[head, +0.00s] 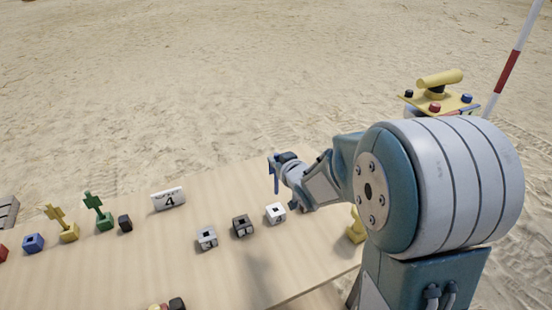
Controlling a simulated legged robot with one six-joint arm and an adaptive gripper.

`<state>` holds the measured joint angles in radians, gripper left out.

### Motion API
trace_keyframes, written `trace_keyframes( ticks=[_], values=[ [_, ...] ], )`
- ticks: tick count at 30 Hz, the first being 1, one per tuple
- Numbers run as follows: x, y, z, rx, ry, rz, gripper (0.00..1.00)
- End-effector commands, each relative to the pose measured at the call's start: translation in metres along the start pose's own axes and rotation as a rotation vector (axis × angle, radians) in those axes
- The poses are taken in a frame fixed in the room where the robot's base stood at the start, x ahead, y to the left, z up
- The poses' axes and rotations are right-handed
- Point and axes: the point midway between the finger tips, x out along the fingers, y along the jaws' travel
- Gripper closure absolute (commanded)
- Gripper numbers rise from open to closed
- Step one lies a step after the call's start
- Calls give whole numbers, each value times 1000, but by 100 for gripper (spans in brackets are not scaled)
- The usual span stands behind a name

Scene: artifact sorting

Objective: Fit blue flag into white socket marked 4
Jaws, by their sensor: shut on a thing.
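The blue flag (274,180) is in my gripper (278,162), above the far edge area of the table, with its narrow pole pointing down. My gripper is small in the head view and its fingers are partly hidden. A white socket block (275,209) with a dark square hole sits on the table just below the flag; the flag is apart from it. Any number on this block is too small to read. A white sign (168,198) reading "4" stands on the table to the left.
A light grey block (207,239) and a dark grey block (242,227) stand left of the white socket. A green flag (98,206), yellow flag (62,220) and blue block (33,243) are far left.

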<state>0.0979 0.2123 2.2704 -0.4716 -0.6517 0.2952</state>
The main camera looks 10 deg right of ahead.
Motion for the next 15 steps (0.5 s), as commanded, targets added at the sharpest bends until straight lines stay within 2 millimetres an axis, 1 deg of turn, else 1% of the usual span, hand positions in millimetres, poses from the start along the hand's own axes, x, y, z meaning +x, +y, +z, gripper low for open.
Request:
trace_keyframes(
  ticks=[15],
  values=[
    [12, 0, 39, 2, -2, -1, 100]
  ],
)
